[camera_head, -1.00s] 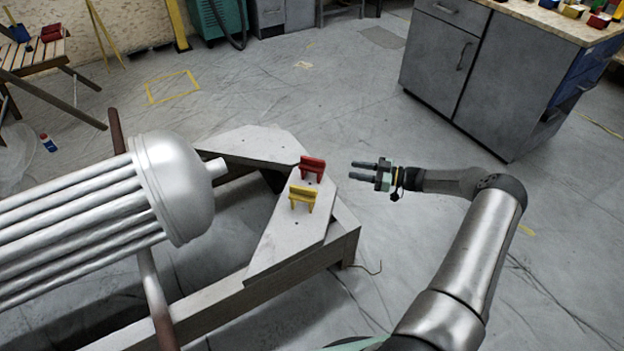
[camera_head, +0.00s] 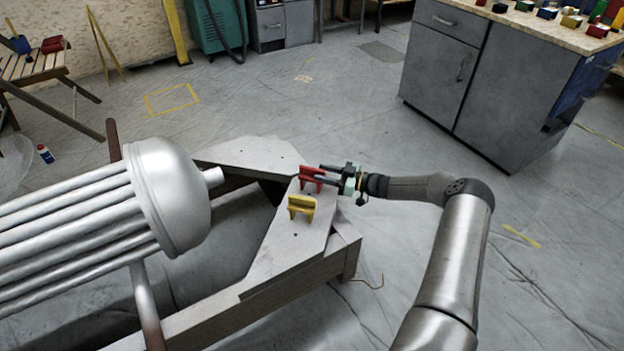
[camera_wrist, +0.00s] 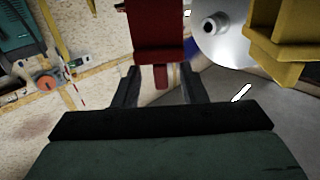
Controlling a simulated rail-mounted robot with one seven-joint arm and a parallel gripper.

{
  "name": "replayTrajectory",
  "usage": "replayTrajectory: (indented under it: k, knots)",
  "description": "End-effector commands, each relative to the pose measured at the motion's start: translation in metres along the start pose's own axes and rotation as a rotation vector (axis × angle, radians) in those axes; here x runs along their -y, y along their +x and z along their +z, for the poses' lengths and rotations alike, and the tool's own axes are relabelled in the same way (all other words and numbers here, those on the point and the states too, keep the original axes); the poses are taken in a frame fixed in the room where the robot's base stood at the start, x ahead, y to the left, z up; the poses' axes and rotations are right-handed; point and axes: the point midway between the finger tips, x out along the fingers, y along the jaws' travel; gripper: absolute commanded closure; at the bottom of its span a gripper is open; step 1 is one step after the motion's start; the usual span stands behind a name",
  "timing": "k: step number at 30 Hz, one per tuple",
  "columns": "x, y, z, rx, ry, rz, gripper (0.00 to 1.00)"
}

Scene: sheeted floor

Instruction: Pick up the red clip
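The red clip (camera_head: 311,178) stands on the grey angled plate in the head view, behind the yellow clip (camera_head: 301,206). My gripper (camera_head: 321,174) has come in from the right, with its fingertips at the red clip. In the wrist view the red clip (camera_wrist: 156,35) fills the top middle, and its narrow lower part shows between my two fingers (camera_wrist: 160,88). The fingers are apart, with a gap on both sides of that part. The yellow clip (camera_wrist: 281,40) shows at the top right of the wrist view.
The grey plate (camera_head: 270,255) lies on a beam frame beside a large metal tank (camera_head: 170,195) at left. A grey cabinet (camera_head: 490,85) with several small coloured things on top stands at back right. The floor between plate and cabinet is clear.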

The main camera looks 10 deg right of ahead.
Motion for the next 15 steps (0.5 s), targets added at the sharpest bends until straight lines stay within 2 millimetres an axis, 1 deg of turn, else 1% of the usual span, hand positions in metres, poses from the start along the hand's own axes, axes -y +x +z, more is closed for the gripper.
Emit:
replayTrajectory:
  k: [6,9,15]
  knots:
    - [0.002,0.033,0.002,0.0,-0.001,-0.004,0.62]
    - [0.002,0.044,0.001,0.0,-0.001,-0.003,0.62]
    - [0.001,0.046,-0.001,0.0,0.0,-0.001,0.62]
